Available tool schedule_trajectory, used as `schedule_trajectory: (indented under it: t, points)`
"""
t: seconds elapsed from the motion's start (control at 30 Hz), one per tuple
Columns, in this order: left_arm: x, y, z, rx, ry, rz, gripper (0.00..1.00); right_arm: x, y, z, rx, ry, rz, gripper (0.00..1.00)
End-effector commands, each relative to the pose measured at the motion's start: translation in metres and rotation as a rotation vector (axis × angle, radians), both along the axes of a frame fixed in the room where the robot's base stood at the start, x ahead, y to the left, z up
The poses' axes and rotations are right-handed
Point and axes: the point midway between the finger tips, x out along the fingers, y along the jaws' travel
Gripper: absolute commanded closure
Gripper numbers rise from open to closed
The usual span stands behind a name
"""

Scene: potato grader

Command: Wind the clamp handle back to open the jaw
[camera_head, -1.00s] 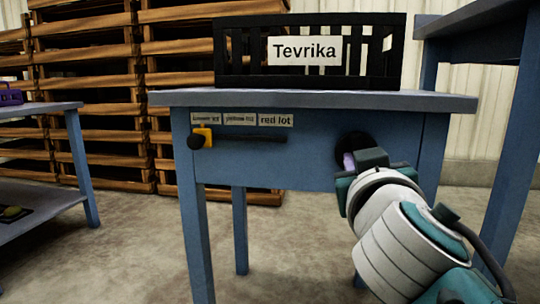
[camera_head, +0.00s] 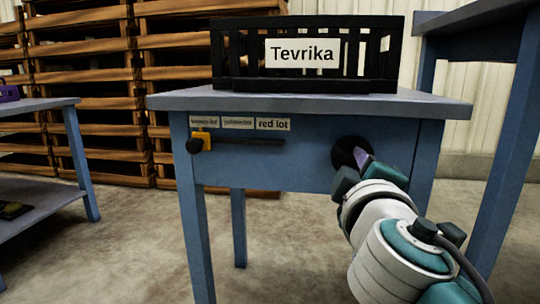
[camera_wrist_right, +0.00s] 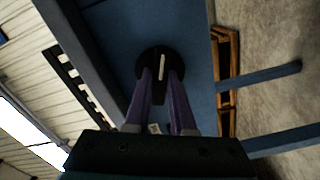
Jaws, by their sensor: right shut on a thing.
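A round black knob (camera_head: 347,151) sits on the front panel of the blue table, right of centre. In the right wrist view the black knob (camera_wrist_right: 148,55) shows a pale bar across its face. My right gripper (camera_head: 362,158) is at the knob, with purple fingers. In the right wrist view the gripper (camera_wrist_right: 162,78) has one finger on each side of the knob's middle, shut on it. The fingers and hand hide part of the knob. I see no clamp jaw. My left gripper is not in view.
A yellow slider (camera_head: 203,137) with a black ball stands at the left end of a dark slot, under lot labels. A black slatted crate (camera_head: 306,85) marked Tevrika stands on the blue table (camera_head: 170,102). Blue tables flank it; wooden pallets (camera_head: 95,82) stand behind.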

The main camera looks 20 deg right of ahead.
Motion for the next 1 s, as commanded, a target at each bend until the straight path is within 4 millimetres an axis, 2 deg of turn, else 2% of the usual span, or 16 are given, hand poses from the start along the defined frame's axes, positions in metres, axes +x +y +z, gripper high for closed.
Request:
schedule_trajectory:
  t: [0.4,1.0]
  points:
    - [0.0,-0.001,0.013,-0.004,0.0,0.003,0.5,0.0,0.0,0.001,-0.236,0.145,0.002,1.0]
    - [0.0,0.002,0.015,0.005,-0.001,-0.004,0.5,0.0,0.001,-0.001,-0.304,0.188,0.003,1.0]
